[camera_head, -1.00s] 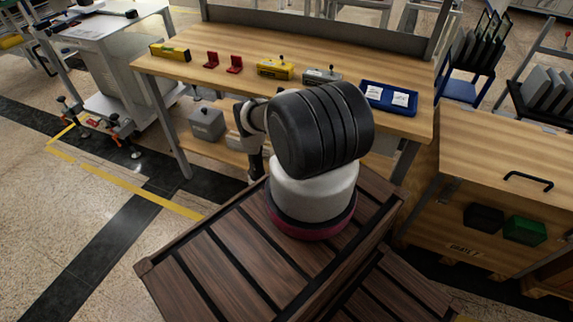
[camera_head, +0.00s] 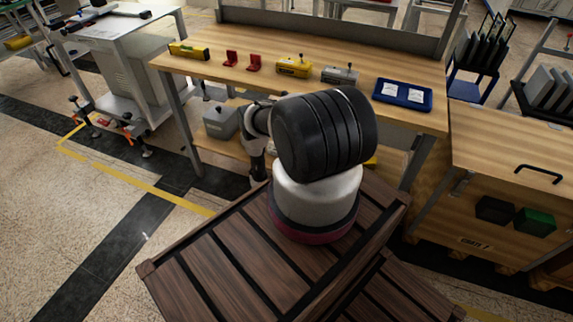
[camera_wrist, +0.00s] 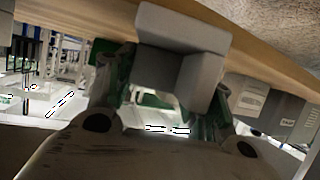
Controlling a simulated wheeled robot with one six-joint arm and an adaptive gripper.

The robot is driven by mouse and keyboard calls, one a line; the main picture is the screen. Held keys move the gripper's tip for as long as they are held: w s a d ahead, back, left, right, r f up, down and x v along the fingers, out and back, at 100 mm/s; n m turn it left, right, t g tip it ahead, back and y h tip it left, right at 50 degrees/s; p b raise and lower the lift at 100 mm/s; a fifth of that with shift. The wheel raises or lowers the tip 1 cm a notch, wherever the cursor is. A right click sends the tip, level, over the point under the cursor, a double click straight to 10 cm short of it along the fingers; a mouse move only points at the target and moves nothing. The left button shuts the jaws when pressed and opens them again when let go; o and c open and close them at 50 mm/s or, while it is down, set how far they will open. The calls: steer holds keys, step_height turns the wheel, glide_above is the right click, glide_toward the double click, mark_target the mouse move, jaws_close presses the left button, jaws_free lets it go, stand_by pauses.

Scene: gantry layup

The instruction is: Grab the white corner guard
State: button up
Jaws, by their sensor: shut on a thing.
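The white corner guard (camera_wrist: 180,28) shows in the wrist view as a pale grey-white, angled piece with two flat faces meeting at an edge. It sits between the dark fingers of my gripper (camera_wrist: 162,78), which are shut on it. It juts past the fingertips toward the top of the picture. In the head view my own arm covers the middle, and neither the gripper's fingers nor the guard can be made out there.
A wooden workbench (camera_head: 290,50) carries a yellow box (camera_head: 189,51), red brackets (camera_head: 253,63), a yellow tool (camera_head: 294,67), a grey block (camera_head: 339,75) and a blue tray (camera_head: 378,97). A grey box (camera_head: 220,122) is below. A wooden crate (camera_head: 500,160) stands at right; floor is open at left.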

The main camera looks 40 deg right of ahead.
steer(key=o, duration=1)
steer(key=shift+o, duration=0.2)
steer(key=v, duration=1.2)
steer(key=shift+o, duration=0.2)
steer(key=shift+s+f, duration=0.1)
steer(key=shift+f, duration=0.05)
